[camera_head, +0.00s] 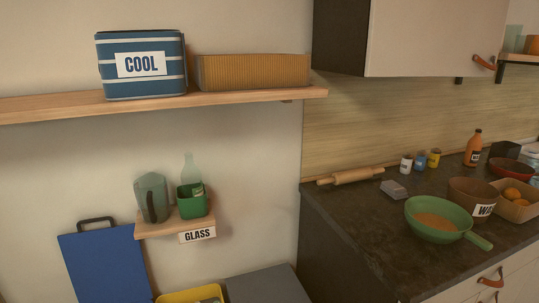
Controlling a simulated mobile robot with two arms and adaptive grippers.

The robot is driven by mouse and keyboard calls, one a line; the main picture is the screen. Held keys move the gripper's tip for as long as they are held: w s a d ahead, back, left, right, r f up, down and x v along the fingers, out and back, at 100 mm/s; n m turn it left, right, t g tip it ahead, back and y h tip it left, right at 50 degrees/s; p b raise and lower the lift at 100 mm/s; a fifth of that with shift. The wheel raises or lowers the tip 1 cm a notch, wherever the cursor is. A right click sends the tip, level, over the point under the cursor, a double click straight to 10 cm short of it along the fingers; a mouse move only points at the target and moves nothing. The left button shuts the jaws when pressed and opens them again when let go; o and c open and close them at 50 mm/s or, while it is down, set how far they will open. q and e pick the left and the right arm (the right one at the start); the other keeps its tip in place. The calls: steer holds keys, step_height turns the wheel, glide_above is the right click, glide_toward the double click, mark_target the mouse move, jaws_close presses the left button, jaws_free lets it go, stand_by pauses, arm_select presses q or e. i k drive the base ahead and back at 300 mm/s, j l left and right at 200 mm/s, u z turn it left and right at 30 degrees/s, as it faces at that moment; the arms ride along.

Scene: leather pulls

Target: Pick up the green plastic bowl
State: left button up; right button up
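A green bowl-shaped vessel (416,218) with a stubby handle pointing to the lower right stands on the dark counter at the right, near its front edge. Orange-brown contents show inside it. I cannot tell for sure that it is plastic. A smaller, squarish green container (193,204) stands on the small shelf at the left, with something pale inside. Neither of my grippers shows in the head view.
A brown labelled bowl (468,190) and a box of oranges (517,208) stand close behind and right of the green vessel. A rolling pin (350,176) and a small grey stack (394,189) lie to its left. The counter's front left (350,225) is clear. A cabinet (435,35) hangs above.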

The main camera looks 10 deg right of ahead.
mark_target(433, 220)
steer(key=z, duration=1.3)
